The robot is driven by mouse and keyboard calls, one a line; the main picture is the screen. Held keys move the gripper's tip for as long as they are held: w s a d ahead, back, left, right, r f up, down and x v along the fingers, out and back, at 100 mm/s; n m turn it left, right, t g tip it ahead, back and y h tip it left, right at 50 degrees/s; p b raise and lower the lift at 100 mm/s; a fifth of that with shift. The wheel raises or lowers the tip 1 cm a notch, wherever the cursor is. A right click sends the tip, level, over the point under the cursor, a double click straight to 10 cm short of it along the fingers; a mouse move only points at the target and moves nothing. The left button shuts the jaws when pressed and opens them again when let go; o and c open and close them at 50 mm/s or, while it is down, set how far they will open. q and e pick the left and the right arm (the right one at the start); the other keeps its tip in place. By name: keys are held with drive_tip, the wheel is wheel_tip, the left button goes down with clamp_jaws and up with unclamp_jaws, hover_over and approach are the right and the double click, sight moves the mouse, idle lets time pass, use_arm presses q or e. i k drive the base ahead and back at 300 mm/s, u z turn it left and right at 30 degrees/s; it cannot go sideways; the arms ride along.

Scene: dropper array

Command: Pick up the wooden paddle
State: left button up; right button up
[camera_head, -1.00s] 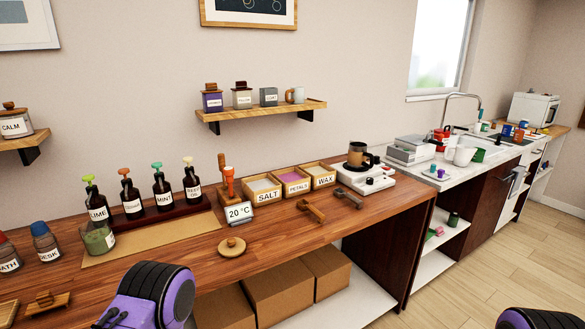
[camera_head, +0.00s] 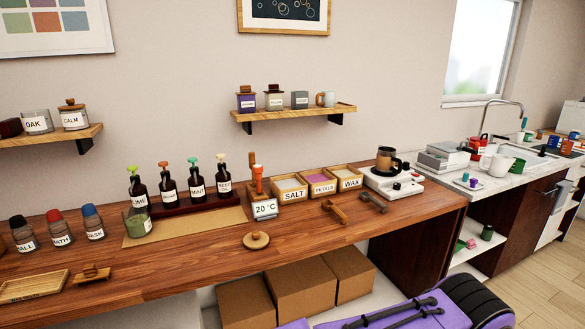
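A wooden tool (camera_head: 335,211) with a short handle and wider ends lies on the wooden counter (camera_head: 200,262), in front of the labelled boxes. It looks the most like the wooden paddle, though its exact shape is too small to tell. A darker grey-brown tool (camera_head: 373,202) lies just right of it. One of my purple arm links shows at the bottom right, below the counter's front edge. Neither of my grippers' fingertips is in view, and nothing of mine touches the tools.
Salt, petals and wax boxes (camera_head: 322,187) stand behind the tools, with a white hot plate (camera_head: 394,186) to their right. A round wooden lid (camera_head: 256,240) and a 20 °C sign (camera_head: 265,209) are to the left. The counter's front middle is mostly clear.

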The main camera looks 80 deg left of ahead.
sight(251, 162)
drive_tip(key=k, duration=0.95)
drive_tip(key=u, duration=1.55)
